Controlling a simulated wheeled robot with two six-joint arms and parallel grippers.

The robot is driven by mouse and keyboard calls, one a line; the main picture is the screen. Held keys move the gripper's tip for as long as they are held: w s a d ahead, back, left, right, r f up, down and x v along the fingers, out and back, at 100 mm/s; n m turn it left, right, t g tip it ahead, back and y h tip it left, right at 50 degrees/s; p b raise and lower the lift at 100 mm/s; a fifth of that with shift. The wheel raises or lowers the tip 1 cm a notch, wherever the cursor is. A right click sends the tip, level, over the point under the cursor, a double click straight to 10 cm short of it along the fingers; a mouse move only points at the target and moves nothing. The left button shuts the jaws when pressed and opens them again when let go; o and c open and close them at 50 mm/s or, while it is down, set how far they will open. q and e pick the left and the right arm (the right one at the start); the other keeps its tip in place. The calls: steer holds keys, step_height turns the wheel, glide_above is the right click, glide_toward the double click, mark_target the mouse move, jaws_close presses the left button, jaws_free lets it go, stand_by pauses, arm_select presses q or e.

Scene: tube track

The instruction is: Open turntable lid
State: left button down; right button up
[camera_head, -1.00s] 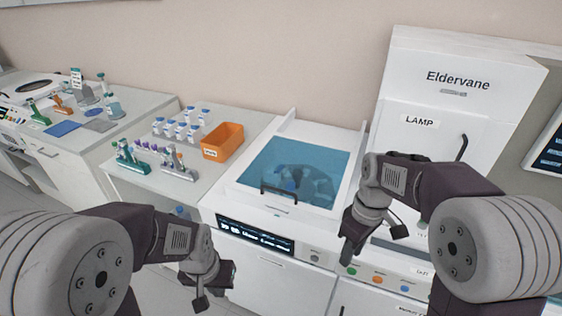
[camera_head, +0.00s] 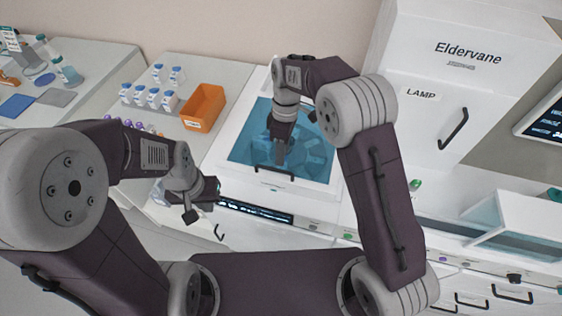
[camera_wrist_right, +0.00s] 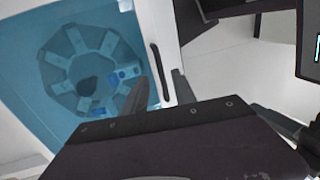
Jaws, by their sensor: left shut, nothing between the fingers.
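The turntable lid (camera_head: 245,150) is a clear blue pane in a white frame, lying closed over a round rotor (camera_head: 308,150). Its black bar handle (camera_head: 259,168) is at the front edge. My right gripper (camera_head: 279,158) points down over the lid, close behind the handle in the head view. In the right wrist view, its fingers (camera_wrist_right: 160,94) are spread, and the handle (camera_wrist_right: 158,70) appears between them. I cannot tell whether they touch it. My left gripper (camera_head: 208,197) is shut and empty, left of the machine's front.
An orange bin (camera_head: 203,107) and a rack of white bottles (camera_head: 150,96) stand on the bench to the left. The tall white lamp cabinet (camera_head: 440,110) with a black handle (camera_head: 453,129) stands to the right. A glass-sided box (camera_head: 515,225) is at the lower right.

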mark_target(282, 171)
steer(key=f, duration=0.4)
steer(key=shift+s+a+f+p, duration=0.1)
steer(key=shift+s+f+p, duration=0.1)
steer(key=shift+s+p, duration=0.2)
steer(key=shift+s+f, duration=0.25)
steer(key=shift+s, duration=0.1)
steer(key=shift+w+f, duration=0.15)
steer(key=shift+w, duration=0.2)
steer(key=c, duration=0.4)
jaws_close()
